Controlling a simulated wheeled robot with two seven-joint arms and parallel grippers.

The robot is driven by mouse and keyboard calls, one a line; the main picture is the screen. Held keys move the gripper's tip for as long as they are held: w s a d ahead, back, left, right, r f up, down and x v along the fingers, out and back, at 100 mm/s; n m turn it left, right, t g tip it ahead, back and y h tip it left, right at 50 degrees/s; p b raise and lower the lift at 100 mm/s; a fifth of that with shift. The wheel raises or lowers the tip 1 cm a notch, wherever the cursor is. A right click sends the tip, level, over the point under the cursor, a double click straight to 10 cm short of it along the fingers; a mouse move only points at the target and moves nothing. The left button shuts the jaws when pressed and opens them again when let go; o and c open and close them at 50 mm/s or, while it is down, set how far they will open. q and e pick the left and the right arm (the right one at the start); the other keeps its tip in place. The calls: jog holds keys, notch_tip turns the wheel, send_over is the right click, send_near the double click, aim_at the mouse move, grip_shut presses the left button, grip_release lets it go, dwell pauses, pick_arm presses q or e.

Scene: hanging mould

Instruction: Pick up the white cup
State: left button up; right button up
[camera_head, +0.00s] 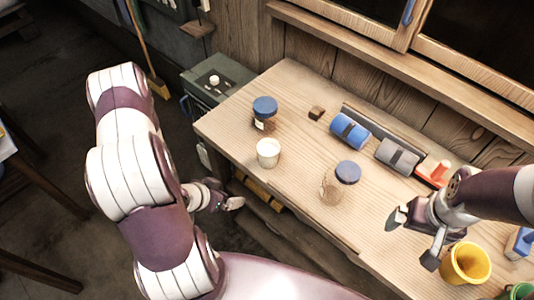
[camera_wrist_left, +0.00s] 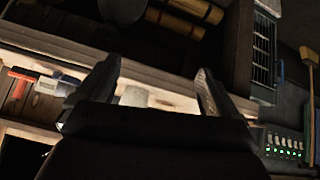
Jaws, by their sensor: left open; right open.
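The white cup (camera_head: 268,153) stands upright on the wooden table near its front left edge. My left gripper (camera_head: 232,203) is open and empty, off the table's front edge, apart from the cup and below-left of it in the head view. In the left wrist view its two fingers (camera_wrist_left: 153,88) are spread, and a pale shape, probably the cup (camera_wrist_left: 134,96), shows between them. My right gripper (camera_head: 415,238) is open and empty over the table's right part, beside a yellow cup.
On the table (camera_head: 225,125) are a blue-lidded jar (camera_head: 265,108), a second blue-lidded jar (camera_head: 333,188), a small brown block (camera_head: 317,113), a blue roll (camera_head: 349,131), a grey roll (camera_head: 396,157) and the yellow cup (camera_head: 466,264). Bare wood surrounds the white cup.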

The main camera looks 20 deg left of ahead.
pick_arm(q)
jog(key=w+d+r+m+t+h, duration=0.2)
jog(key=w+d+r+t, duration=0.25)
jog(key=r, duration=0.25)
jog(key=p, duration=0.1)
send_near(274, 152)
jog(key=shift+w+d+f+t, duration=0.25)
jog(key=shift+w+d, duration=0.25)
jog(key=shift+w, duration=0.05)
jog(key=shift+w+d+f+p, duration=0.15)
jog(key=shift+w+p, duration=0.15)
jog(key=shift+h, duration=0.3)
jog(key=x, duration=0.2)
jog(key=p+x, duration=0.1)
jog(key=x, duration=0.1)
jog(key=shift+a+f, duration=0.2)
jog(key=shift+f, duration=0.15)
jog(key=shift+w+f, duration=0.3)
jog(key=shift+w, duration=0.15)
jog(key=shift+s+d+r, duration=0.1)
jog(key=c, duration=0.9)
jog(key=shift+c, duration=1.2)
pick_arm(e)
jog(key=r, duration=0.3)
jog(key=shift+s+d, duration=0.15)
jog(key=shift+d, duration=0.15)
